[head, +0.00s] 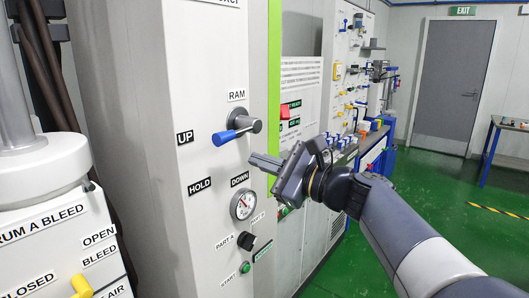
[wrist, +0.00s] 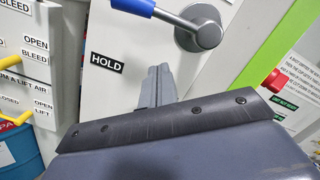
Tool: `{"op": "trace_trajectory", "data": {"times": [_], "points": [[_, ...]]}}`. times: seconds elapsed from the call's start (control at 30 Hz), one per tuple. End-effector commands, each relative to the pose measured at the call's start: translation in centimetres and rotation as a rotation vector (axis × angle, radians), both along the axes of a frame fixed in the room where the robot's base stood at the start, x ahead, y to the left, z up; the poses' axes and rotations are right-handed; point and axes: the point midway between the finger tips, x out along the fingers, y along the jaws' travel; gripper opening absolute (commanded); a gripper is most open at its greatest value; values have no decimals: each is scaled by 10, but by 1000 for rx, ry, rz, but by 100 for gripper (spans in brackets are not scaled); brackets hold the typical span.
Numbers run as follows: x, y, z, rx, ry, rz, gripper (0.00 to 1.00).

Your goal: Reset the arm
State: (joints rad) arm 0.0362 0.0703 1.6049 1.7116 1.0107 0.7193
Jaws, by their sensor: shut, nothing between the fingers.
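My gripper (head: 266,163) is shut and empty in front of the white control panel (head: 205,90). Its closed fingers also show in the wrist view (wrist: 159,84), with the HOLD label to their left. The ram lever (head: 235,131) has a blue handle on a grey hub and sits just above my fingertips in the head view. Its handle points left, toward the UP label (head: 185,136). In the wrist view the lever (wrist: 201,27) is at the top, apart from my fingers. My arm reaches in from the lower right.
Below the lever are a gauge (head: 243,205), a black knob (head: 247,241) and a green start button (head: 245,268). A drum bleed unit with a yellow handle (head: 82,287) stands at the left. Open green floor (head: 455,180) lies to the right, before a grey door (head: 453,85).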

Motion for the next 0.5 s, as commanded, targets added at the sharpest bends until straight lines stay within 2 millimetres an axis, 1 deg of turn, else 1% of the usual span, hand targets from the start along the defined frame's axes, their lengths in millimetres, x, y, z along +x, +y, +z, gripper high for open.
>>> {"op": "trace_trajectory", "data": {"times": [0.03, 0.2, 0.5], "points": [[-5, -10, -1, 0, -3, -6, 0], [-22, -33, -3, 0, -3, -7, 0], [-46, -66, -5, -1, -2, -5, 0]]}}
